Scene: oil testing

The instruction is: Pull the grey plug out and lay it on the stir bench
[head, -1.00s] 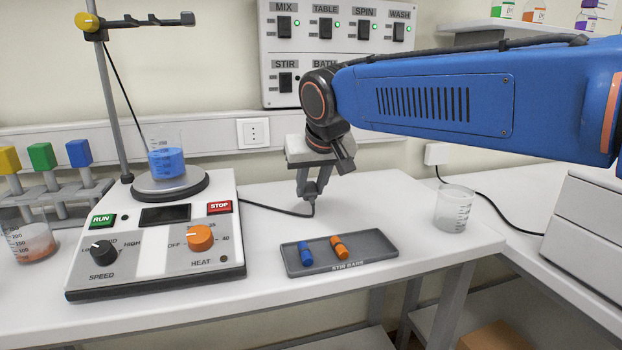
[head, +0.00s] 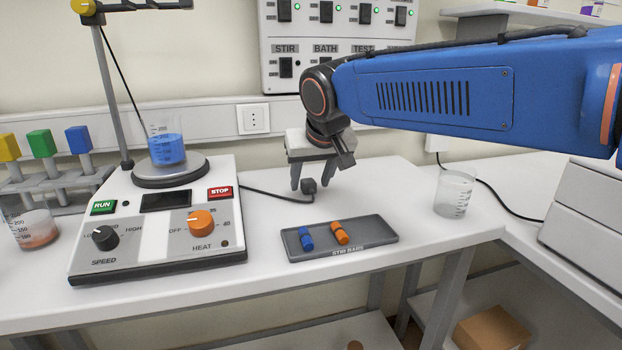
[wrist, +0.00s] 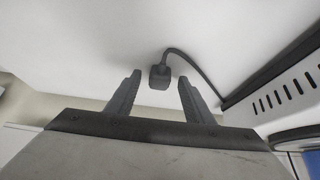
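The dark grey plug (head: 309,186) appears to lie on the white stir bench (head: 390,190), behind the stir bar tray. Its black cable (head: 272,194) runs left to the stirrer hot plate. My gripper (head: 312,180) is open just above the bench, with one finger on each side of the plug. In the wrist view, the plug (wrist: 159,77) sits between the spread fingertips with a gap on both sides. The wall socket (head: 253,119) has nothing in it.
The hot plate (head: 150,250) with a beaker of blue liquid (head: 166,150) stands at left. The stir bar tray (head: 370,238) lies in front of my gripper. An empty-looking beaker (head: 454,193) stands at right. Bench around the plug is clear.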

